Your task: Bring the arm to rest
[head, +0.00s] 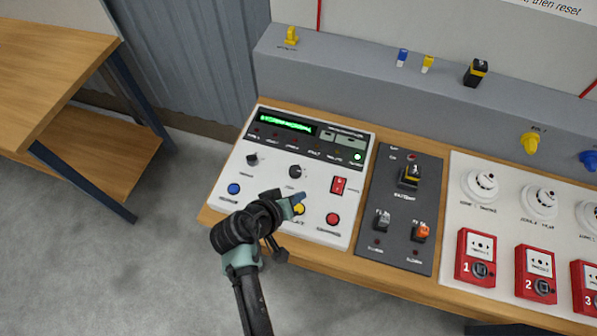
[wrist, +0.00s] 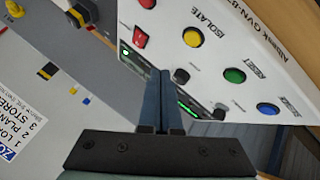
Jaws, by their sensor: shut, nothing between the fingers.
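My gripper (head: 298,199) is above the lower part of the white control panel (head: 264,187), close to the yellow button in the head view. In the wrist view its two fingers (wrist: 160,85) are pressed together with nothing between them. They point across the panel, and I cannot tell whether they touch it. My arm comes up from the bottom of the head view and is bent at the wrist. The yellow button (head: 299,209) is partly hidden by the gripper in the head view and clear in the wrist view (wrist: 194,38).
The panel also has a red button (head: 333,219), a blue button (head: 234,188) and a red switch (head: 338,186). A dark switch panel (head: 397,235) and red call points (head: 476,257) stand to the right.

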